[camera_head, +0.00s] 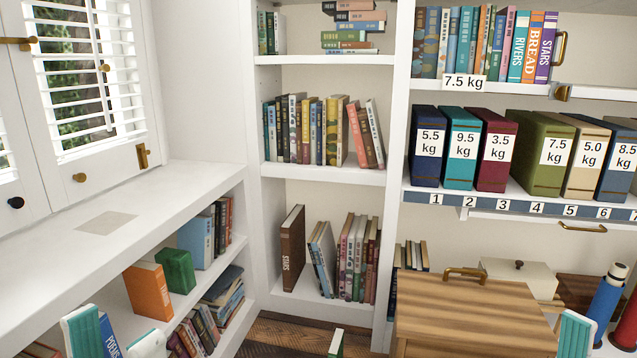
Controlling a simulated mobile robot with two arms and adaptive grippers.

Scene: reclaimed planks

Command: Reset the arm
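My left gripper (115,338) shows at the bottom left edge as two white fingers with teal pads. The fingers stand apart, in front of the low shelf under the window ledge. A blue book marked POEMS (109,337) shows in the gap between them; it looks to be behind them, on the shelf, and I see no clear contact. Of my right gripper, one white and teal finger (575,334) shows at the bottom right, in front of the wooden box (475,312). Its other finger is not clearly visible.
The white window ledge (60,260) is nearly bare. Bookshelves (325,177) fill the corner. Labelled binders (493,150) stand on the right shelf above numbers. A blue bottle (606,297) stands at right. A green book (336,344) shows at the bottom centre edge.

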